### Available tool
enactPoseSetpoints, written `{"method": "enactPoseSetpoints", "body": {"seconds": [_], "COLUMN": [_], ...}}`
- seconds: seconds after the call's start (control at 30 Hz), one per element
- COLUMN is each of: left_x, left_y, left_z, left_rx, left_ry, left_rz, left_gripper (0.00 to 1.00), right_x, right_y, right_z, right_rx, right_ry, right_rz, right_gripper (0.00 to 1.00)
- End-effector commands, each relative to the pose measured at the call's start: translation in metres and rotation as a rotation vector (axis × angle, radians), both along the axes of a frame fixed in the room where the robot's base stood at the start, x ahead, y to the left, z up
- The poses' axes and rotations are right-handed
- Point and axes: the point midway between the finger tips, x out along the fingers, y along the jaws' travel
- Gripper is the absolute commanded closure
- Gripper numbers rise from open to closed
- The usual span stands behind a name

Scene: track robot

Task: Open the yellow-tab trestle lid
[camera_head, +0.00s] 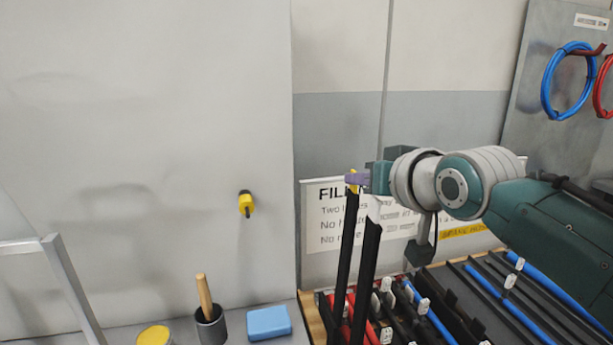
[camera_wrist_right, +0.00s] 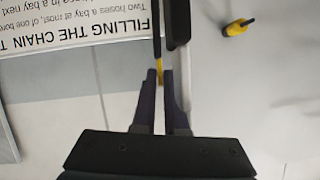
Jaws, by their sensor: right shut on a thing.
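My right gripper (camera_head: 357,178) comes in from the right, and its purple-grey fingers are shut on the yellow tab (camera_head: 352,188) at the top of a long black lid (camera_head: 344,245). The lid stands steeply up from the row of black bays, swung open and leaning slightly. In the right wrist view the yellow tab (camera_wrist_right: 161,76) shows between the two fingers (camera_wrist_right: 163,78), with the dark lid strip (camera_wrist_right: 156,35) beyond it. A second black bar (camera_head: 367,265) with a pale top stands beside it, close but apart near the top. My left gripper is not in view.
Black bays (camera_head: 480,300) with blue and red hoses and white tags lie at the lower right. A sign (camera_head: 330,235) is on the wall behind the lid. A blue block (camera_head: 268,322), a dark cup (camera_head: 210,328) with a wooden handle and a yellow-topped tin (camera_head: 155,336) stand left.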

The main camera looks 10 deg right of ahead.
Motion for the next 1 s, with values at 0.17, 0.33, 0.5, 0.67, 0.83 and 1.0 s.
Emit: {"method": "enactPoseSetpoints", "body": {"seconds": [0.17, 0.33, 0.5, 0.67, 0.83, 1.0], "left_x": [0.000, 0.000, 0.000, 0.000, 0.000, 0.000], "left_y": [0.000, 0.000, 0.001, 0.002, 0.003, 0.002], "left_z": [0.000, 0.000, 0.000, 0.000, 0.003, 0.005], "left_rx": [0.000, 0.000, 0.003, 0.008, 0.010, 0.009], "left_ry": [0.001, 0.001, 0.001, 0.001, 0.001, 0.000], "left_rz": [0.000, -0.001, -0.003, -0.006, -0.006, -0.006], "left_gripper": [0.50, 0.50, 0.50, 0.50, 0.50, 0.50], "right_x": [-0.001, 0.000, 0.000, -0.002, -0.015, -0.038], "right_y": [0.001, 0.001, 0.000, 0.000, -0.001, -0.004], "right_z": [-0.002, -0.002, -0.001, -0.001, 0.005, 0.014], "right_rx": [0.004, 0.002, 0.001, 0.001, 0.001, 0.000], "right_ry": [0.005, 0.004, 0.003, 0.004, 0.002, 0.002], "right_rz": [0.000, 0.000, 0.000, 0.000, 0.001, 0.000], "right_gripper": [0.83, 0.64, 0.62, 0.62, 0.62, 0.62]}}
